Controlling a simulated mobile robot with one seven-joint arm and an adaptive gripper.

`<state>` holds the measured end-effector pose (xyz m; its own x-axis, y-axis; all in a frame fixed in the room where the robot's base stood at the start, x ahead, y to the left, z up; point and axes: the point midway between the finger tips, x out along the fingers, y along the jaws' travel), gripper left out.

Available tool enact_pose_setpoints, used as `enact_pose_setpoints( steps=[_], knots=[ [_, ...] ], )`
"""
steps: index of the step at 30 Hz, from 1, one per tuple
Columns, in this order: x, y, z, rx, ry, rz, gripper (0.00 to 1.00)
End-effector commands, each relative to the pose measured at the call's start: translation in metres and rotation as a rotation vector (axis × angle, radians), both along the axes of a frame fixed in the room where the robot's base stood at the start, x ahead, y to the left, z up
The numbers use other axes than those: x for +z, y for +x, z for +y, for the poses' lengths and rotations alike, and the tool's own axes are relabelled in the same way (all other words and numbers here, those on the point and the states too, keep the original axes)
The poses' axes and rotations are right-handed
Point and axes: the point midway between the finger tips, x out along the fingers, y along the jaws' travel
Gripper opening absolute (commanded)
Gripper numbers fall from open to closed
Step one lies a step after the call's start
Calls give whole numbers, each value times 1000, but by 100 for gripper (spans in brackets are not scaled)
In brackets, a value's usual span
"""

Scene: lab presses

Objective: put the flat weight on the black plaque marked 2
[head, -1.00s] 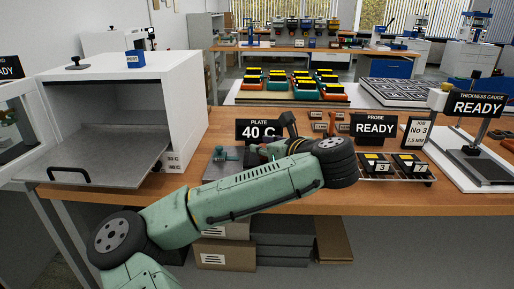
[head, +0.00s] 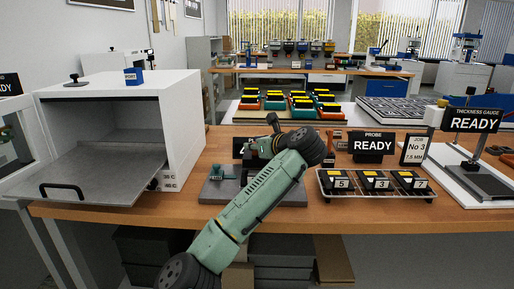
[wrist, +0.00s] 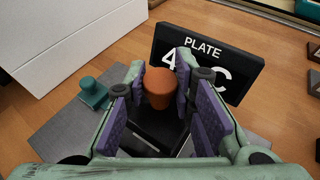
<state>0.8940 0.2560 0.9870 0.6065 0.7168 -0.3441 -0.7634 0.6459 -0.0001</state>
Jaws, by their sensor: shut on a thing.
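My gripper (wrist: 170,98) has its purple-padded fingers on both sides of an orange-brown knob (wrist: 159,88) and is shut on it. A black, flat, square-edged piece (wrist: 155,138) shows just below the knob, over the grey plate; I cannot tell whether they are joined or whether it is the plaque marked 2. A teal knobbed piece (wrist: 93,93) stands on the grey plate, left of my gripper; it also shows in the head view (head: 222,173). In the head view my arm hides the gripper's hold. No number 2 is readable.
The PLATE sign (wrist: 212,58) stands close behind my gripper. A rack (head: 376,196) with black plaques, two reading 5 and 3, lies to the right, before the PROBE sign (head: 372,146). The open white oven (head: 120,115) is left, the thickness gauge (head: 475,180) far right.

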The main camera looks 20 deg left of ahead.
Motion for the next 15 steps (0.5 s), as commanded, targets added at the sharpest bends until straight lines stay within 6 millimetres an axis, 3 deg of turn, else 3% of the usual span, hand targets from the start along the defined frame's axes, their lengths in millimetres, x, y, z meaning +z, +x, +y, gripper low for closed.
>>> enact_pose_setpoints(
  steps=[5,15],
  knots=[
    [1,5,3,0,4,-6,0],
    [-31,4,3,0,4,-6,0]
  ],
)
